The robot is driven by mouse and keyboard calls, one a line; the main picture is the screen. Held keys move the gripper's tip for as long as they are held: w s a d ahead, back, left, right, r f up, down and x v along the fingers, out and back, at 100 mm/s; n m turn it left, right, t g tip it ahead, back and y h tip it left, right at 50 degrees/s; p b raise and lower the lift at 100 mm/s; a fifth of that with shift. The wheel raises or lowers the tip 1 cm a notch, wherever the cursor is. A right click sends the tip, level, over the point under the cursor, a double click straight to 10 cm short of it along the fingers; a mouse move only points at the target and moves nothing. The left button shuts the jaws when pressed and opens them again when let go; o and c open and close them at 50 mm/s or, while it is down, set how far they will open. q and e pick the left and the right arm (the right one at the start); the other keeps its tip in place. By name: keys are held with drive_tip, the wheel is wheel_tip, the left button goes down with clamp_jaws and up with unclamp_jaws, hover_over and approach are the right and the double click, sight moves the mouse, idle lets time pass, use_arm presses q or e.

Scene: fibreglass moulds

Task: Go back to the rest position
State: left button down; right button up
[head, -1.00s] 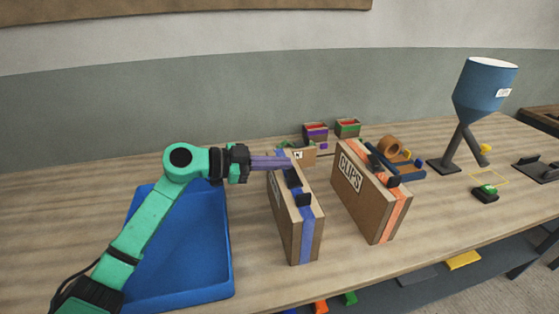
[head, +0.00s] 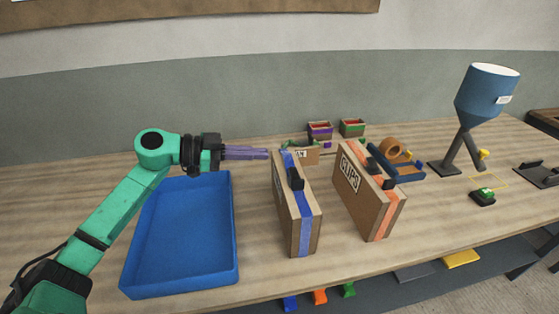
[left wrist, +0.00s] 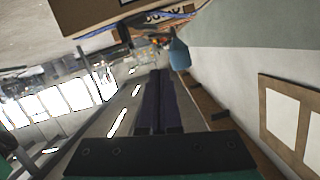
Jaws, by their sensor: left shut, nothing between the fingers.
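My left gripper (head: 262,154) is shut and empty, with its purple fingers pressed together. In the head view it hangs above the table, between the blue tray and the box with the blue strap, pointing right. Its closed fingers also show in the left wrist view (left wrist: 157,105). My green left arm comes in from the lower left, over the left side of the tray. My right gripper is in neither view.
The empty blue tray (head: 226,255) lies on the wooden table. A blue-strapped box (head: 314,228) and an orange-strapped CLIPS box (head: 352,200) stand upright to its right. A blue hopper (head: 485,95) stands farther right. Small bins (head: 320,133) sit behind.

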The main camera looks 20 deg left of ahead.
use_arm(q)
drive_tip(key=v, duration=0.3)
drive_tip(key=shift+a+b, duration=0.1)
drive_tip(key=shift+b, duration=0.25)
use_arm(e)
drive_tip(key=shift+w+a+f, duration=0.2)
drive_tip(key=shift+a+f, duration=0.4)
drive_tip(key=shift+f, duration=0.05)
use_arm(q)
drive_tip(key=shift+a, duration=0.15)
